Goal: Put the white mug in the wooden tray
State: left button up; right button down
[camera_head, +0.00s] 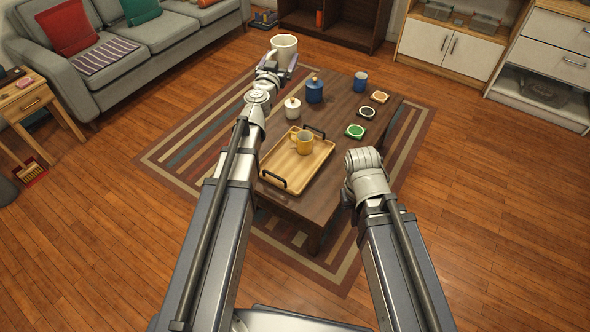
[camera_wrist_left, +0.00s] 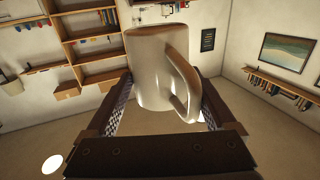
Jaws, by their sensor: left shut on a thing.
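The white mug (camera_head: 284,46) is held up at the far end of my left arm, beyond the far end of the coffee table in the picture. My left gripper (camera_head: 280,68) is shut on it. In the left wrist view the mug (camera_wrist_left: 150,75) sits between the two fingers, with its handle toward the right finger. The wooden tray (camera_head: 283,178) with black handles lies on the table, nearer than the mug. A yellow mug (camera_head: 304,146) stands in it. My right arm ends in a rounded wrist at the table's right edge; its gripper does not show.
On the coffee table (camera_head: 335,160) stand a white lidded jar (camera_head: 292,108), a blue lidded jar (camera_head: 315,92) and a blue mug (camera_head: 360,82). Coasters, one green (camera_head: 355,131), line the right side. The tray has bare room around the yellow mug. A grey sofa (camera_head: 150,45) stands at left.

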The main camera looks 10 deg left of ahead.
pick_arm(q)
notch_tip(320, 180, down, 36)
jog(key=y+b, duration=0.1)
jog(key=b, duration=3.3)
jog(key=shift+s+f+n, duration=0.2)
jog(key=shift+f+n, duration=0.05)
jog(key=shift+n, duration=0.05)
jog(key=shift+f, duration=0.1)
notch_tip(320, 180, down, 10)
jog(key=b, duration=1)
jog(key=shift+f+b, duration=0.5)
jog(key=shift+b, duration=0.1)
jog(key=o, duration=1.4)
jog(key=shift+r, duration=0.1)
jog(key=shift+r, duration=0.1)
